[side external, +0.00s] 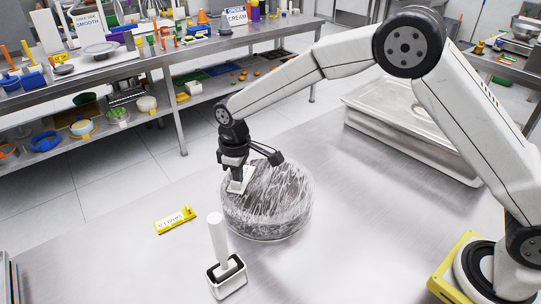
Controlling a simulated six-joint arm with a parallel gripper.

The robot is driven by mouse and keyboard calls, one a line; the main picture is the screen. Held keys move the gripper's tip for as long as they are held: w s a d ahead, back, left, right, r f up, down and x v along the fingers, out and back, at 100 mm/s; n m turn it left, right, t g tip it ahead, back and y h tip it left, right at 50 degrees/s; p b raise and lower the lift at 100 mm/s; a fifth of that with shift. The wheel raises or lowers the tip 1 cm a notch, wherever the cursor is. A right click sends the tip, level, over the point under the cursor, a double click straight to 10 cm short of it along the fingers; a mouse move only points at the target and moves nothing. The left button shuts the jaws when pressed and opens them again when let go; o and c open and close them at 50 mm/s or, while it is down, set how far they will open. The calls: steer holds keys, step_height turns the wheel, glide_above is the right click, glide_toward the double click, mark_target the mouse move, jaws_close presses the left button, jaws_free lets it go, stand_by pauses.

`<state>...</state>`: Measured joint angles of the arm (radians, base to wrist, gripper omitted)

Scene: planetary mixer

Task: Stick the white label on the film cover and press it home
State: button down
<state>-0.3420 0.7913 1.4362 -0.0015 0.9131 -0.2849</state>
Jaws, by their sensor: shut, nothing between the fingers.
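A round dark cake or tub under clear film, the film cover (280,193), stands on the steel table. The white label (246,176) lies on the left part of the film's top, tilted in the picture and partly hidden by my gripper. My gripper (238,184) is shut and points down at the label, with its tip at or just above it. I cannot tell whether the tip touches the label or whether the label lies fully flat.
A white-handled tool (217,238) stands upright in a small white holder (228,279) in front of the cover. A lidded steel pan (410,125) sits behind right. Bare table (345,240) lies right of the cover.

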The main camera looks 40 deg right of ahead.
mark_target(248, 167)
steer(key=shift+f, duration=0.1)
steer(key=shift+w+d, duration=0.1)
steer(key=shift+d, duration=0.05)
steer(key=shift+w+d, duration=0.55)
steer(key=shift+d, duration=0.25)
stand_by(0.4)
steer(key=shift+w+d, duration=0.65)
steer(key=shift+d, duration=0.2)
steer(key=shift+d, duration=0.1)
steer(key=shift+w+d, duration=0.65)
steer(key=shift+d, duration=0.15)
steer(key=shift+s+a, duration=0.1)
steer(key=shift+a, duration=0.05)
